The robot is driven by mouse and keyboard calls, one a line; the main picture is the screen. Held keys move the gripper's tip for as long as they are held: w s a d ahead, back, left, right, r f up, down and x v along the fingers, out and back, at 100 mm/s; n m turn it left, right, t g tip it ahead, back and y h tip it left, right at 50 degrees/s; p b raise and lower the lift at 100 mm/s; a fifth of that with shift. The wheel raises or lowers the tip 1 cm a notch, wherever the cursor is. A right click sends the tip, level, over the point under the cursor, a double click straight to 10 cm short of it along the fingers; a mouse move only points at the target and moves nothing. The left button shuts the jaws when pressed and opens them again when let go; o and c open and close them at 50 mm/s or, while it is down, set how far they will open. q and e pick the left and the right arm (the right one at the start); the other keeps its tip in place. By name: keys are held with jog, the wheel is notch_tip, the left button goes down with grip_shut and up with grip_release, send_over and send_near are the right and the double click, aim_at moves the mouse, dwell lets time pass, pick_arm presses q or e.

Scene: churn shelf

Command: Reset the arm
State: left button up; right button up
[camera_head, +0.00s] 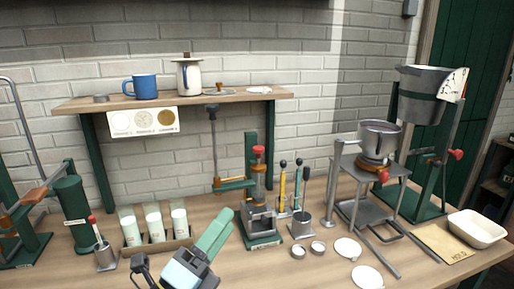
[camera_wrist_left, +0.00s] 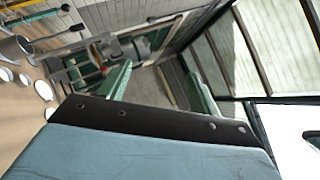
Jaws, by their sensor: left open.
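My left gripper (camera_head: 221,224) is in the lower middle of the head view, in front of the bench, its green fingers pointing up and to the right. In the left wrist view its two green fingers (camera_wrist_left: 160,84) stand apart with nothing between them. The gripper is open and empty. My right gripper is in neither view.
Several milk-filled glasses (camera_head: 155,222) stand in a wooden rack behind my left gripper. A green press (camera_head: 264,239), a pot on a metal stand (camera_head: 378,145) and white discs (camera_head: 347,248) lie to the right. A shelf (camera_head: 230,96) holds a blue mug (camera_head: 143,86).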

pick_arm(q)
jog(key=s+a+f+n+g+y, duration=0.2)
jog(key=a+f+n+g+y, duration=0.1)
jog(key=a+f+n+y, duration=0.65)
jog(key=s+a+f+n+g+y, duration=0.2)
jog(key=a+f+n+y, duration=0.35)
jog(key=f+n, duration=0.5)
jog(key=s+f+n+g+h, duration=0.1)
jog(key=s+f+n+g, duration=0.35)
jog(key=s, duration=0.45)
jog(key=s+f+n+g, duration=0.4)
jog(key=s+f+g, duration=0.15)
jog(key=s, duration=0.35)
notch_tip(320, 180, down, 23)
jog(key=g, duration=0.1)
jog(key=s+a+f, duration=0.2)
jog(key=s+f, duration=0.5)
jog(key=s, duration=0.2)
jog(key=s+a+f+g, duration=0.1)
jog(key=s+f, duration=0.7)
jog(key=shift+s+a+f+m+g, duration=0.25)
jog(key=shift+s+a+m+g, duration=0.1)
jog(key=shift+a+m, duration=0.1)
